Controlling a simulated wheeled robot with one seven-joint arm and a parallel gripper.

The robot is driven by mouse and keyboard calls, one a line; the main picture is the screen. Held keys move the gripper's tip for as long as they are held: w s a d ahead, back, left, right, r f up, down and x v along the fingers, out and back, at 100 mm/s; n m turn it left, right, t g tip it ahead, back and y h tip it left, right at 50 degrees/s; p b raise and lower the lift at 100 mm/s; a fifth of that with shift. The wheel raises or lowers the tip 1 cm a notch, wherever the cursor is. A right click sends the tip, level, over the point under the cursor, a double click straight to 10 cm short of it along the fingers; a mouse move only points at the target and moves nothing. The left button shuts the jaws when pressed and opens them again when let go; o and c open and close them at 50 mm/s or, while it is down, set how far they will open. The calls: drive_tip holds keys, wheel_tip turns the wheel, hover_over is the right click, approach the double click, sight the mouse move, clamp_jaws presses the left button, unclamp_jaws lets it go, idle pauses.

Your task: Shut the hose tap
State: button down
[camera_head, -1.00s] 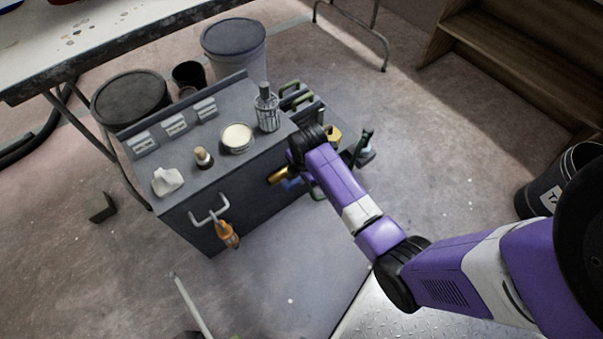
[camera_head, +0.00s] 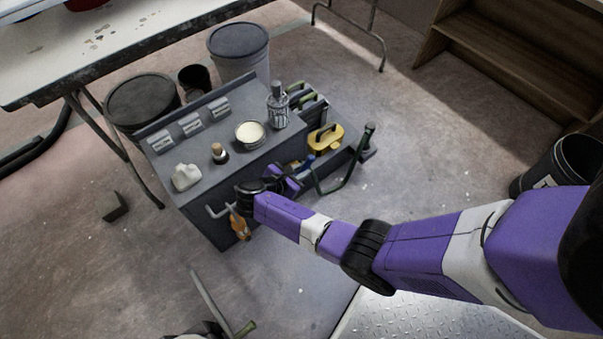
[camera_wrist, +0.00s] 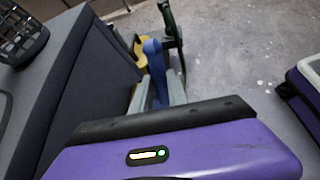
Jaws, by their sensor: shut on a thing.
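My gripper (camera_wrist: 157,92) is at the front right end of the grey cabinet (camera_head: 225,180). In the wrist view its two grey fingers are shut on a blue handle (camera_wrist: 152,55), which stands up between them. The handle looks like the lever of the hose tap. A bit of blue (camera_head: 308,162) also shows just past my gripper in the head view. The tap's body is hidden behind my gripper and wrist, so I cannot tell the lever's angle on it.
A dark green curved bar (camera_head: 348,170) and a yellow case (camera_head: 326,137) are close beyond my gripper. An orange item (camera_head: 240,226) hangs by the white front rail (camera_head: 217,212).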

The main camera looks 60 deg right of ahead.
drive_tip(key=h+b, duration=0.1)
drive_tip(key=b, duration=0.1)
drive_tip(key=a+h+b, duration=0.1)
drive_tip(key=h, duration=0.1)
drive_tip(key=shift+w+a+f+g+b, duration=0.2)
drive_tip(key=shift+a+f+g+b, duration=0.1)
drive_tip(key=shift+f+b, duration=0.1)
drive_tip(key=h+b, duration=0.2)
drive_tip(key=shift+w+a+r+n+b, duration=0.1)
drive_tip(key=shift+a+r+n+b, duration=0.05)
drive_tip(key=shift+a+n+b, duration=0.2)
drive_tip(key=shift+a+r+h, duration=0.1)
drive_tip(key=shift+h, duration=0.2)
drive_tip(key=c, duration=1.6)
unclamp_jaws()
drive_tip(key=shift+o, duration=0.2)
wheel_tip(320, 180, up, 20)
drive_tip(key=p, duration=1.3)
